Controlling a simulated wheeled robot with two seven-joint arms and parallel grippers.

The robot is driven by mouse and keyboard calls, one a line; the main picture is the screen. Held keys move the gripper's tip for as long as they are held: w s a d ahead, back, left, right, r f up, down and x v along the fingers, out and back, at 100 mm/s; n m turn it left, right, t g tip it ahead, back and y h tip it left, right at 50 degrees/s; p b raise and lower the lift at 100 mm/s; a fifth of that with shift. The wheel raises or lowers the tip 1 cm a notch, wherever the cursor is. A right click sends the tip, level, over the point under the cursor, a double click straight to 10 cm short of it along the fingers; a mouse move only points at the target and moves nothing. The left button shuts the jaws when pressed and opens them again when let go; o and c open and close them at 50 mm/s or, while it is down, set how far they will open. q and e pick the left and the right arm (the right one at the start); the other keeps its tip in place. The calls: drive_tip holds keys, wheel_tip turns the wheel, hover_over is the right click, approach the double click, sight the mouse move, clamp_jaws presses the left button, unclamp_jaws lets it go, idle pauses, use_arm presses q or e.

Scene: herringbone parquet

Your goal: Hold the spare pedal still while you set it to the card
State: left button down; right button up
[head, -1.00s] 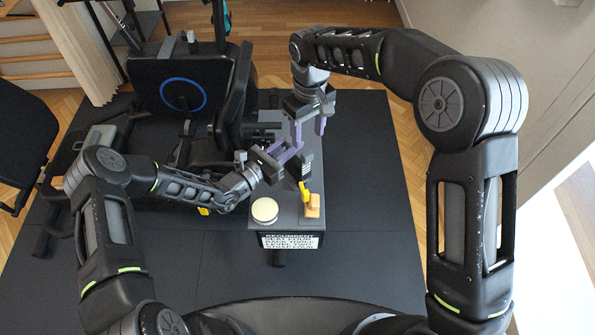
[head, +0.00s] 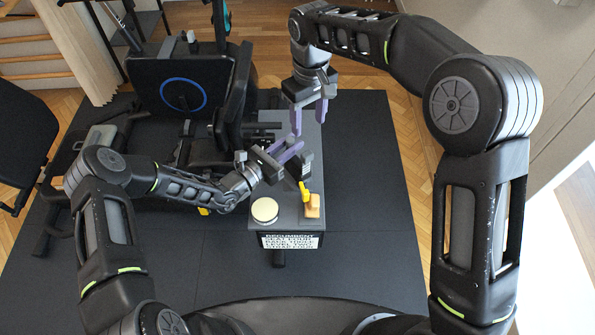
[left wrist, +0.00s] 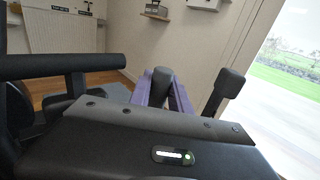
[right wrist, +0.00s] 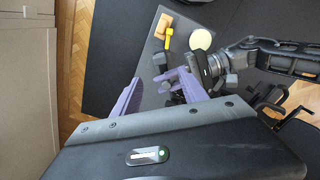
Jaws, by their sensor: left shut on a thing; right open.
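My left gripper (head: 292,152) is over the narrow grey bench, shut on a dark part. I take this to be the spare pedal (head: 306,163), a black ridged piece beside the fingertips; the fingers partly hide it. In the left wrist view a dark grey end shows between the purple fingers (left wrist: 162,85). My right gripper (head: 309,113) is open and empty, just beyond the left one. In the right wrist view its spread fingers (right wrist: 160,80) are clear of the pedal. The card (head: 290,241), black and white with print too small to read, is on the bench's front face.
A yellow-handled thing (head: 304,190) lies by a wooden block (head: 313,207) on the bench. A round cream-topped thing (head: 264,210) is at its front left. A black machine with a blue ring (head: 183,95) stands at the left. The dark mat (head: 370,200) is clear at right.

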use_arm(q)
drive_tip(key=shift+f, duration=0.2)
use_arm(e)
wheel_tip(320, 180, up, 8)
drive_tip(key=shift+r, duration=0.1)
use_arm(q)
drive_tip(key=c, duration=1.1)
unclamp_jaws()
drive_tip(key=shift+r, duration=0.15)
drive_tip(key=shift+a, duration=0.1)
drive_tip(key=v, duration=1.2)
